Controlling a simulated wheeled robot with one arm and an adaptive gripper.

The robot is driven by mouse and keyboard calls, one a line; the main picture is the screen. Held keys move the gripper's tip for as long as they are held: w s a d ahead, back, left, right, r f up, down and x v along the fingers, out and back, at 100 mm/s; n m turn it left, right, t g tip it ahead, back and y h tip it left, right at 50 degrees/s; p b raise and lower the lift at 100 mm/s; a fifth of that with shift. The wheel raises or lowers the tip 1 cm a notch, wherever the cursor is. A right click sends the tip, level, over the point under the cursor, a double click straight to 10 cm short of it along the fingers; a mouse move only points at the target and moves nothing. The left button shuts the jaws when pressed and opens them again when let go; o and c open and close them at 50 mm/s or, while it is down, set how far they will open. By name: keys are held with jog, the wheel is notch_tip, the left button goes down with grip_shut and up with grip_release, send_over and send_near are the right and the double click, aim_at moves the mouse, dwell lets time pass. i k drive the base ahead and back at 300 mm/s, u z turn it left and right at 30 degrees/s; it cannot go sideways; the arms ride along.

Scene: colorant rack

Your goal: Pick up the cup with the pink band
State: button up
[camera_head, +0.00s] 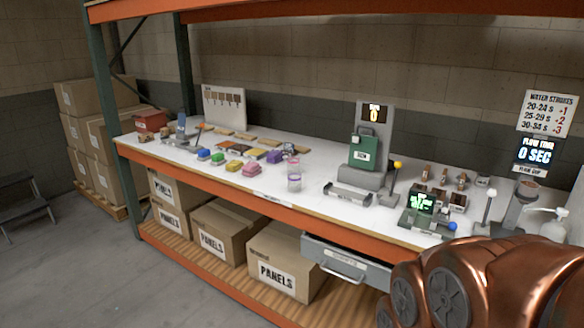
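A clear cup (294,176) stands upright on the white worktop, near its front edge and about mid-length. It shows a pinkish band near its top and a purple tint lower down; the details are too small to read. Nothing holds it. Part of my copper-coloured arm fills the lower right corner, well to the right of the cup. My gripper is not in view.
The worktop (330,210) has an orange front edge. Coloured blocks (236,165) lie left of the cup. A green-fronted machine (363,150) and yellow-knobbed lever (395,180) stand right. A drawer (345,262) protrudes below. Boxes (285,274) fill the lower shelf.

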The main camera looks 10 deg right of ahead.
aim_at(293, 162)
jog(key=u, duration=0.35)
jog(key=i, duration=0.45)
jog(key=u, duration=0.9)
jog(key=i, duration=1.5)
jog(key=z, duration=0.45)
jog(key=i, duration=1)
jog(key=z, duration=1.3)
jog(key=i, duration=0.25)
jog(key=z, duration=0.1)
